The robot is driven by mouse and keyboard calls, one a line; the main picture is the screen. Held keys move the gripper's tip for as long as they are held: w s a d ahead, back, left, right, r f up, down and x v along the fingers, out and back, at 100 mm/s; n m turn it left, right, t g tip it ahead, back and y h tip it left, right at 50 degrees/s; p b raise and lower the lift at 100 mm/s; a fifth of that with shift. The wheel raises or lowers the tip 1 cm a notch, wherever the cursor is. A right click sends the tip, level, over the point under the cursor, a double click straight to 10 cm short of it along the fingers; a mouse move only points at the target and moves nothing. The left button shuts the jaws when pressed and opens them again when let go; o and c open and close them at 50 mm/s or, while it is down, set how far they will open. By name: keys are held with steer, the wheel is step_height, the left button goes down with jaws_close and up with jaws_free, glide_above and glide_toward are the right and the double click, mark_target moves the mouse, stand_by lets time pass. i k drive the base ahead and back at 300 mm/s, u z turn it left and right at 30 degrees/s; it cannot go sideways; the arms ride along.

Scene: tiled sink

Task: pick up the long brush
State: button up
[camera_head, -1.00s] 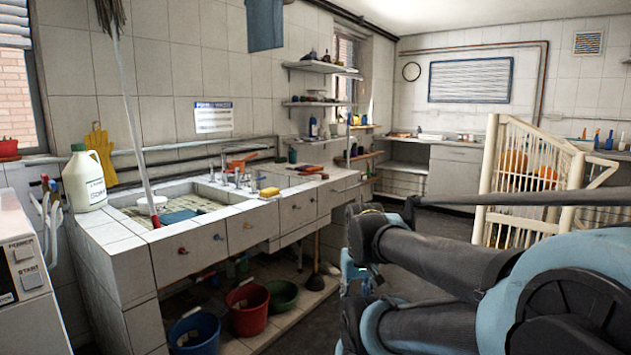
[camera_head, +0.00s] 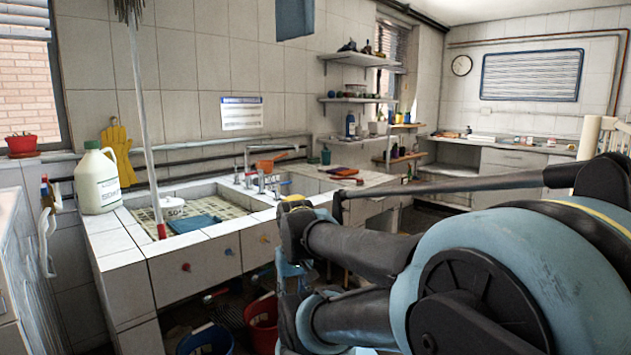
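A long brush (camera_head: 146,115) with a thin pale pole stands nearly upright, slightly tilted, at the sink on the left. Its bristly head is at the top, cut by the picture's upper edge, and its red lower end is at the sink's front rim. The tiled sink (camera_head: 125,262) has a patterned basin with a blue cloth (camera_head: 190,223) in it. My arm fills the lower right, apart from the brush. I cannot make out any gripper fingers, and nothing of mine touches the brush.
A white jug (camera_head: 98,180) stands on the sink's left corner, with yellow gloves (camera_head: 117,150) on the wall behind. Taps (camera_head: 255,180) rise at the sink's back. A blue bucket (camera_head: 207,340) and a red bucket (camera_head: 262,322) sit below. A white machine stands at the left edge.

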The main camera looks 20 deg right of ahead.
mark_target(360, 181)
steer(key=z, duration=0.3)
steer(key=i, duration=1.15)
steer(key=z, duration=0.65)
